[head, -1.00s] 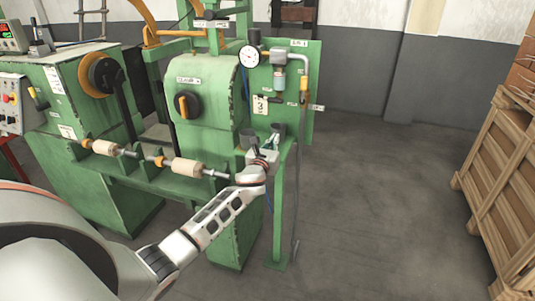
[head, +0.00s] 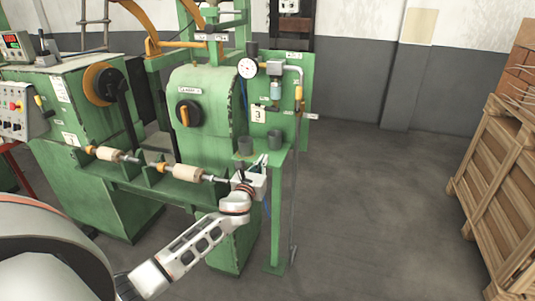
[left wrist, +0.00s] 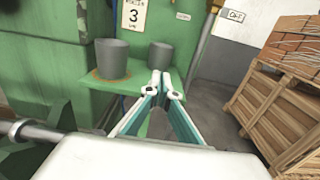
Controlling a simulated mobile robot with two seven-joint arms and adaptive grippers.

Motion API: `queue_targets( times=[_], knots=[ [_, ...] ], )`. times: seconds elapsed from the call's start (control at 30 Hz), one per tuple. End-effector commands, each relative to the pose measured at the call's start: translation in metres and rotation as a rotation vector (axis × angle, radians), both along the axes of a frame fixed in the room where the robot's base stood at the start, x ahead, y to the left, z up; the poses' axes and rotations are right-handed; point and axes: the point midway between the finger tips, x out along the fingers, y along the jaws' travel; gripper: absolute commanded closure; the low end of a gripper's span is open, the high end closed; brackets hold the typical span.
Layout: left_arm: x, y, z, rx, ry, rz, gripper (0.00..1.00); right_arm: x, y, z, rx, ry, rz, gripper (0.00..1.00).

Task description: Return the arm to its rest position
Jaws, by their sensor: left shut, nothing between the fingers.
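My left gripper (head: 262,161) is at the front edge of the small green shelf (head: 262,155), with my white arm reaching up to it from the lower left in the head view. In the left wrist view the fingers of the left gripper (left wrist: 163,84) are together and hold nothing. Their tips point toward the shelf, below and in front of two grey cups. The left cup (left wrist: 112,62) and the right cup (left wrist: 160,57) stand upright on the shelf, apart from the fingers. My right gripper is in neither view.
The green winding machine (head: 205,120) stands close left of my gripper, with a shaft carrying pale coils (head: 187,172). A panel with a gauge (head: 248,68) and pipe rises behind the shelf. Wooden crates (head: 505,165) stand at the right. The grey floor (head: 370,210) between is clear.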

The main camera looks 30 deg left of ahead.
Motion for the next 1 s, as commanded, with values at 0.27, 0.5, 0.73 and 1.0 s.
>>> queue_targets(
  times=[0.27, 0.5, 0.73, 1.0],
  knots=[
    [-0.033, -0.009, 0.000, -0.001, 0.000, -0.001, 1.00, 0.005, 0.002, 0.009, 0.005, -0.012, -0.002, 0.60],
    [-0.038, -0.010, 0.000, -0.002, -0.001, 0.000, 1.00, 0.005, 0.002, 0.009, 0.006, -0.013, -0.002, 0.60],
    [-0.064, -0.038, -0.051, -0.284, 0.031, -0.034, 1.00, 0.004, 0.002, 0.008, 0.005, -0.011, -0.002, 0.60],
    [-0.170, -0.125, -0.173, -1.230, 0.123, 0.029, 1.00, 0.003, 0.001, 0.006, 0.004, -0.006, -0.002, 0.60]
  ],
)
